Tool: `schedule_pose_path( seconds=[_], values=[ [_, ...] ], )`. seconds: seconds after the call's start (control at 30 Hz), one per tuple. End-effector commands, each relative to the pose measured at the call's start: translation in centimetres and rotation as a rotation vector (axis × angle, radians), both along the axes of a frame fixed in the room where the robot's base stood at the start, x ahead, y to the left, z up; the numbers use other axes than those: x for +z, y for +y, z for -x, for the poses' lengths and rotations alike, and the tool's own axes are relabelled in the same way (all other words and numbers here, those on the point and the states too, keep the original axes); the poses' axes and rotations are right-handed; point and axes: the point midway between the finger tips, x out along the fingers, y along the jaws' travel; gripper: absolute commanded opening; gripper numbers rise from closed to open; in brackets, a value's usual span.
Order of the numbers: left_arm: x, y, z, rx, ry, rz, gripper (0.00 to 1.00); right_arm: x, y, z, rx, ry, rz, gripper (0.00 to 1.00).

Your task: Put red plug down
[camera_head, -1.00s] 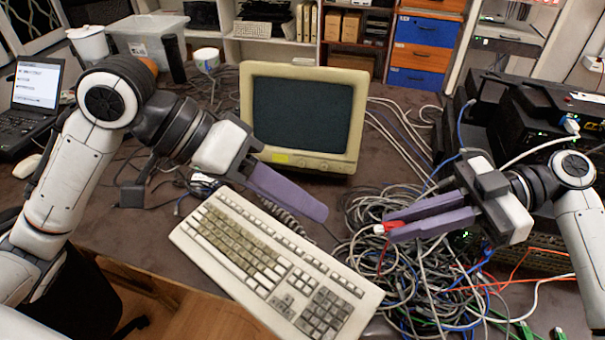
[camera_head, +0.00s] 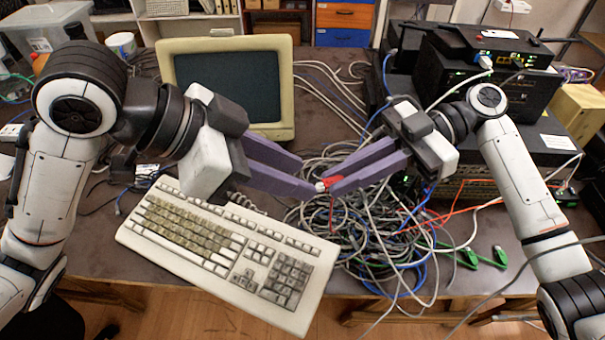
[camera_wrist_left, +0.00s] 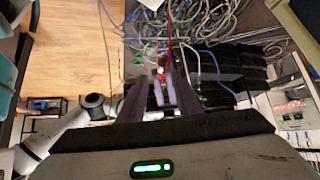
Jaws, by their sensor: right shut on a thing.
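The red plug (camera_head: 331,180) with a pale tip is held in the tips of my right gripper (camera_head: 336,179), above the cable pile. A thin red cable hangs from it. My left gripper (camera_head: 308,178) has its purple fingers spread apart and points right at the plug. Its fingertips are close to the plug's pale tip; I cannot tell whether they touch it. In the left wrist view the red plug (camera_wrist_left: 161,71) shows small and blurred just beyond and between the left fingers (camera_wrist_left: 155,82).
A tangle of cables (camera_head: 390,230) lies under the grippers. A beige keyboard (camera_head: 230,250) is at the front left, and an old monitor (camera_head: 228,80) stands behind it. Black network devices (camera_head: 490,90) are stacked at the right. Some bare dark tabletop (camera_head: 90,240) shows at the left.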

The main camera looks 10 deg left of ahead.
Motion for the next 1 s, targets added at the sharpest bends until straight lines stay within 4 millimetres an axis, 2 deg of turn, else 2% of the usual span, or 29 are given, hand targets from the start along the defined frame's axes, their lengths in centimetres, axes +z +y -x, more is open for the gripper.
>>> schedule_pose_path(
  seconds=[0.2, 0.57, 0.6, 0.77, 0.97, 1.0],
  values=[
    [-1.8, -1.6, -0.8, -0.001, 0.002, 0.001, 0.31, 0.0, 0.0, 0.0, 0.0, 0.0, 0.0, 0.0],
    [-2.2, -2.0, -1.0, 0.0, 0.0, 0.0, 0.31, 0.0, 0.0, 0.0, 0.0, 0.0, 0.0, 0.0],
    [-2.2, -2.0, -1.0, 0.0, 0.0, 0.0, 0.29, 0.0, 0.0, 0.0, 0.0, 0.0, 0.0, 0.0],
    [-2.2, -2.0, -1.0, 0.0, 0.0, 0.0, 0.02, 0.0, 0.0, 0.0, 0.0, 0.0, 0.0, 0.0],
    [-2.2, -2.0, -1.0, 0.0, 0.0, 0.0, 0.0, 0.0, 0.0, 0.0, -0.001, 0.0, 0.0, 0.0],
    [-2.2, -2.0, -1.0, 0.0, 0.0, 0.0, 0.0, 0.0, 0.0, 0.0, -0.001, 0.0, 0.0, 0.18]
  ],
)
